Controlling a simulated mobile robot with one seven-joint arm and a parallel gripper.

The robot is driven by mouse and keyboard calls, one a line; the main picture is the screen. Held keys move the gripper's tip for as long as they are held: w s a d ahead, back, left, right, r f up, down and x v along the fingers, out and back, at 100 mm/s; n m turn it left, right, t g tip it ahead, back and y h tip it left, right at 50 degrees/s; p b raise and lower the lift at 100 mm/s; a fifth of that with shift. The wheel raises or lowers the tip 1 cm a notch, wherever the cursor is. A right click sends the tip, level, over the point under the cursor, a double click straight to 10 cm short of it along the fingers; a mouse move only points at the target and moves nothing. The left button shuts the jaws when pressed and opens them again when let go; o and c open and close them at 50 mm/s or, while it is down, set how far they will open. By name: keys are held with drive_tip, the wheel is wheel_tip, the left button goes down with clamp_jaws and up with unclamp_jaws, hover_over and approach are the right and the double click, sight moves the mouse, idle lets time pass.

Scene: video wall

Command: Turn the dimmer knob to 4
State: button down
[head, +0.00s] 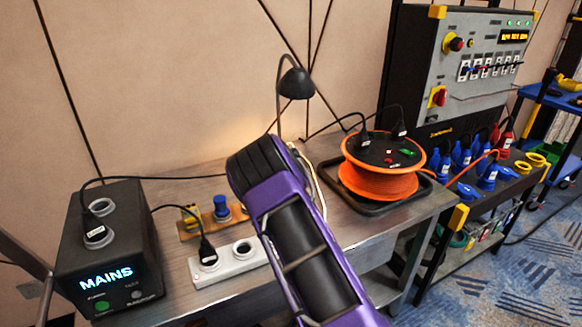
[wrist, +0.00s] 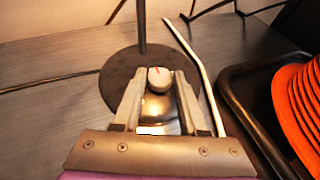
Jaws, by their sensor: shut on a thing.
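The dimmer knob (wrist: 160,82) is a small pale knob with a red mark on its top, seen in the wrist view. The red mark points toward the far side, slightly left. My gripper (wrist: 158,76) is shut on the knob, one finger on each side. A shiny metallic surface shows below the knob between the fingers. No scale numbers are readable. In the head view my purple arm hides the knob and the fingers. A black desk lamp (head: 296,83) stands behind; its round dark base (wrist: 115,80) lies just beyond the knob.
An orange cable reel (head: 378,182) sits in a black tray (wrist: 235,85) to the right. A pale cable (wrist: 193,62) runs close by my right finger. A white socket strip (head: 228,265), a blue knob (head: 221,206) on a wooden board and the MAINS box (head: 130,245) stand left.

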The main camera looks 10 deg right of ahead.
drive_tip(key=m+h, duration=0.2)
drive_tip(key=h, duration=0.1)
drive_tip(key=shift+a+f+m+g, duration=0.25)
drive_tip(key=shift+f+m+g, duration=0.1)
drive_tip(key=shift+m+g, duration=0.05)
drive_tip(key=m+h, duration=0.1)
drive_tip(key=m+g+h, duration=0.1)
drive_tip(key=shift+w+a+r+h, duration=0.15)
drive_tip(key=shift+a+h, duration=0.1)
drive_tip(key=shift+h, duration=0.05)
drive_tip(key=shift+w+a+f+m+g+h, duration=0.1)
drive_tip(key=shift+m+g+h, duration=0.35)
drive_tip(key=shift+m+h, duration=0.15)
drive_tip(key=shift+a+f+m+g+h, duration=0.1)
drive_tip(key=shift+m+g+h, duration=0.4)
drive_tip(key=shift+m, duration=0.2)
drive_tip(key=shift+w+a+f+m+g+h, duration=0.15)
drive_tip(key=shift+w+a+m+g+h, duration=0.1)
drive_tip(key=shift+m+g+h, duration=0.4)
drive_tip(key=shift+m+g, duration=0.3)
drive_tip(key=shift+m, duration=0.15)
drive_tip(key=shift+r+h, duration=0.25)
drive_tip(key=shift+r, duration=0.2)
drive_tip(key=c, duration=0.6)
unclamp_jaws()
drive_tip(key=shift+r, duration=0.1)
drive_tip(key=shift+o, duration=0.8)
drive_tip(key=shift+d, duration=0.1)
